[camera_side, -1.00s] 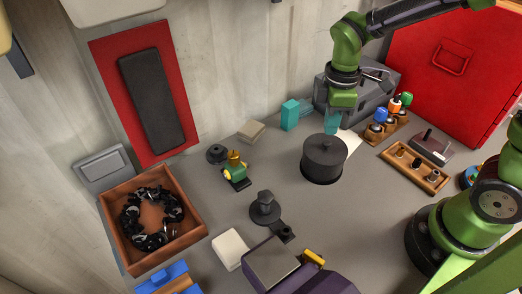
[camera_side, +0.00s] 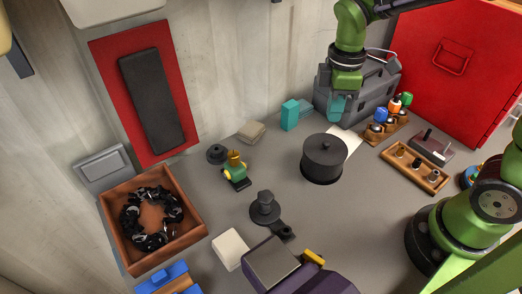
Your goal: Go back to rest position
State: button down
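My gripper (camera_side: 337,108) hangs at the upper middle right, above the bench and in front of a dark grey box (camera_side: 375,92). Its teal fingertips point down, beyond the black round pot (camera_side: 324,158). I see nothing held between them, but they are too small in this view to tell how far apart they are. The gripper is clear of the pot.
A wooden rack with coloured bottles (camera_side: 386,128) and a wooden tray (camera_side: 414,168) lie right of the pot. A teal block (camera_side: 290,114) stands left of my gripper. A wooden box with black cable (camera_side: 187,227) sits lower left. A red cabinet (camera_side: 455,60) stands right.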

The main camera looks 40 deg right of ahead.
jog(key=shift+f+m, duration=0.2)
jog(key=shift+m, duration=0.5)
jog(key=shift+s+a+m, duration=0.1)
jog(key=shift+s+m, duration=0.25)
jog(key=shift+m, duration=0.55)
jog(key=s+d+r+m+t+y, duration=0.2)
jog(key=s+r+m+t, duration=0.5)
jog(key=m, duration=0.4)
jog(key=shift+v, duration=0.95)
jog(key=shift+d, duration=0.1)
